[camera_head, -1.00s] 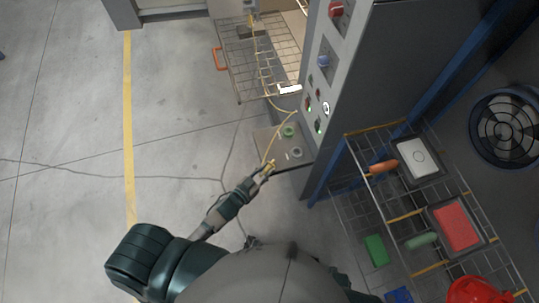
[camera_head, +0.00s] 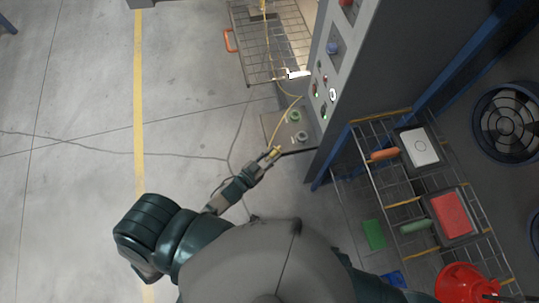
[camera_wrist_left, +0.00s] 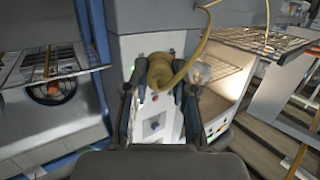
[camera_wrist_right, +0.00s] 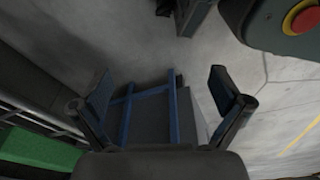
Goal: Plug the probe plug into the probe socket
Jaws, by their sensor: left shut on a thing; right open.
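The yellow probe plug (camera_head: 275,152) is in my left gripper (camera_head: 271,157), with its yellow cable rising towards the cabinet. In the left wrist view the fingers of my left gripper (camera_wrist_left: 162,78) are shut around the yellow plug and cable (camera_wrist_left: 162,70). A small ledge (camera_head: 272,124) at the cabinet's foot carries a green ring-shaped socket (camera_head: 295,116) and a grey one (camera_head: 302,137). I cannot tell which is the probe socket. The plug is apart from both, to their lower left. My right gripper (camera_wrist_right: 162,92) is open and empty in the right wrist view.
The control cabinet (camera_head: 333,85) with knobs and lit buttons rises beside the ledge. A wire rack (camera_head: 262,45) with an orange handle stands above it. Wire shelves (camera_head: 385,190) with pans are at the right. The floor at left is clear.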

